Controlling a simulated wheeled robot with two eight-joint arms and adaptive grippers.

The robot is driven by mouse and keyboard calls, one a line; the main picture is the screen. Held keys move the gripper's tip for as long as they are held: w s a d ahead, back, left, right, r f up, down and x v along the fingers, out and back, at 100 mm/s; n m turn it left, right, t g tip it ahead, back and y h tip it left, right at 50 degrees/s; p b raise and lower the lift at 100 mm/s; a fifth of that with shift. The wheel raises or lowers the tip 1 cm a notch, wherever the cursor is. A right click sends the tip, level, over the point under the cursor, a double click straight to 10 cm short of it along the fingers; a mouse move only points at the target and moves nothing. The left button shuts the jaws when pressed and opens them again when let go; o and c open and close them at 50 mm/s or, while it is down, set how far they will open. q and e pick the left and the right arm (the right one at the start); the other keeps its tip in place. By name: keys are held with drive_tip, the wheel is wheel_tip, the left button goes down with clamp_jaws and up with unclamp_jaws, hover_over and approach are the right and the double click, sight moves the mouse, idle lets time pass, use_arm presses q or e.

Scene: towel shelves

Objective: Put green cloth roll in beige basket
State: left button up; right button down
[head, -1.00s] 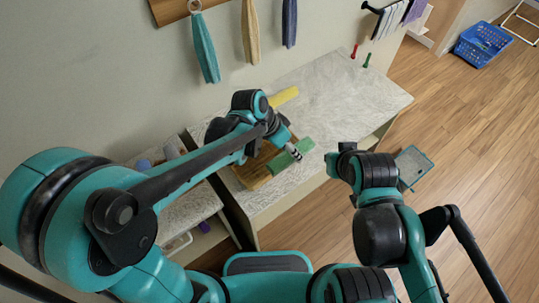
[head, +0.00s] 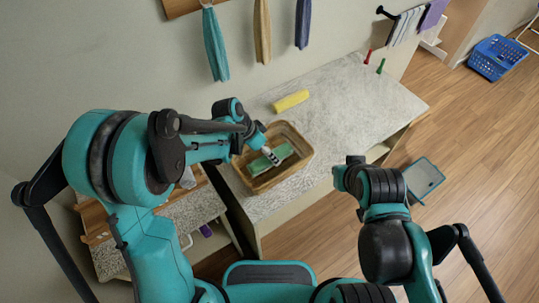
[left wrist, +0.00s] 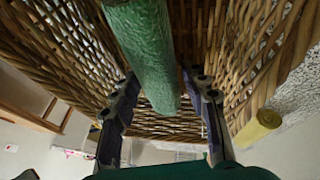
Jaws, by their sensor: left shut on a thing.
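The beige wicker basket (head: 302,142) stands on the speckled counter and fills much of the left wrist view (left wrist: 60,62). The green cloth roll (head: 270,160) is within the basket's rim in the head view. In the left wrist view the roll (left wrist: 150,55) lies between my two fingers, with wicker walls around it. My left gripper (head: 273,157) is shut on the roll and reaches down into the basket. Whether the roll touches the basket floor is hidden. My right gripper (head: 345,170) is held out past the counter's front edge, away from the basket; its fingers are not clear.
A yellow roll (head: 291,101) lies on the counter (head: 360,100) behind the basket. The counter's right part is mostly clear, with small red and green items at the back. Towels (head: 262,30) hang on the wall. A blue crate (head: 497,57) sits on the floor.

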use_arm(q)
drive_tip(key=shift+r, duration=0.1)
drive_tip(key=o, duration=1.1)
